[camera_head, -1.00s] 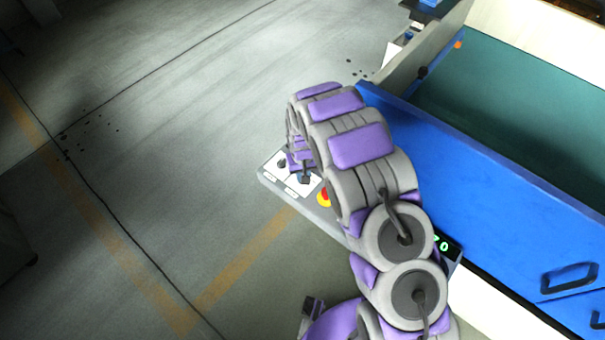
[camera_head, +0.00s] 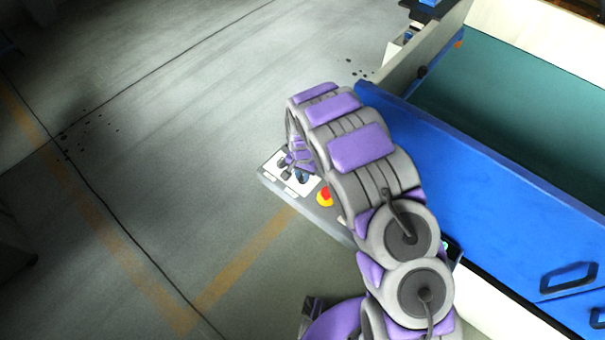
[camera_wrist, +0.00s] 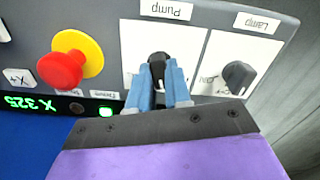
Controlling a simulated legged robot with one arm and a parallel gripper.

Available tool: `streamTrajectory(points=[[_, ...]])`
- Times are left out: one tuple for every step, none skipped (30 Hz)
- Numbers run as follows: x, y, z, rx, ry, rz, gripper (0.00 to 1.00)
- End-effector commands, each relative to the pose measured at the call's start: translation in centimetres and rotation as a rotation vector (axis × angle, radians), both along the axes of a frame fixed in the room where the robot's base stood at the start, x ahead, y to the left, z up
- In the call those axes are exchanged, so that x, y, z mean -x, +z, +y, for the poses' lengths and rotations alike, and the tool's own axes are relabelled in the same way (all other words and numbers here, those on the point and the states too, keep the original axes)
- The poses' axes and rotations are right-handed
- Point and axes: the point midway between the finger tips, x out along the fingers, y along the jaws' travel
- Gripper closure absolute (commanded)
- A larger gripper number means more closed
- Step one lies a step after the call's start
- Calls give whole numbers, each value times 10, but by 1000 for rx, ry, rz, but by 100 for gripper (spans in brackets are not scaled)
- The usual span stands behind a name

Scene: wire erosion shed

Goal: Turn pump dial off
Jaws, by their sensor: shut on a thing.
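The pump dial (camera_wrist: 157,66) is a black knob on a white plate under a label reading "Pump", upside down in the wrist view. My gripper (camera_wrist: 160,80) has its two blue fingers on either side of this knob and is shut on it. The dial's own markings are mostly hidden by the fingers. In the head view my gripper (camera_head: 302,176) is at the control panel (camera_head: 335,226), partly hidden by my wrist, and the pump dial cannot be made out clearly.
The lamp dial (camera_wrist: 238,77) is close beside the pump dial. A red emergency button (camera_wrist: 61,70) on a yellow base is on the other side. A green-lit display (camera_wrist: 32,104) is at the panel's edge. A blue machine front (camera_head: 480,170) stands right of my arm; open floor lies left.

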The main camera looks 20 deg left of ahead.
Motion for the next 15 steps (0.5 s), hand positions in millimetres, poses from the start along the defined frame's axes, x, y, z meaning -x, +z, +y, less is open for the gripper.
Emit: streamTrajectory(points=[[0, -1, 0, 0, -36, 0, 100], [0, -1, 0, 0, -58, 0, 100], [0, -1, 1, 0, -86, 0, 100], [1, -1, 1, 0, -106, 0, 100], [1, -1, 1, 0, -124, 0, 100], [1, -1, 1, 0, -148, 0, 100], [1, -1, 1, 0, -165, 0, 100], [1, -1, 1, 0, -180, 0, 100], [1, -1, 2, 1, -200, 0, 100], [1, -1, 2, 1, -212, 0, 100], [1, -1, 2, 1, -224, 0, 100], [1, -1, 2, 1, -238, 0, 100], [1, -1, 2, 1, -247, 0, 100], [1, -1, 2, 1, -256, 0, 100], [1, -1, 2, 1, -266, 0, 100]])
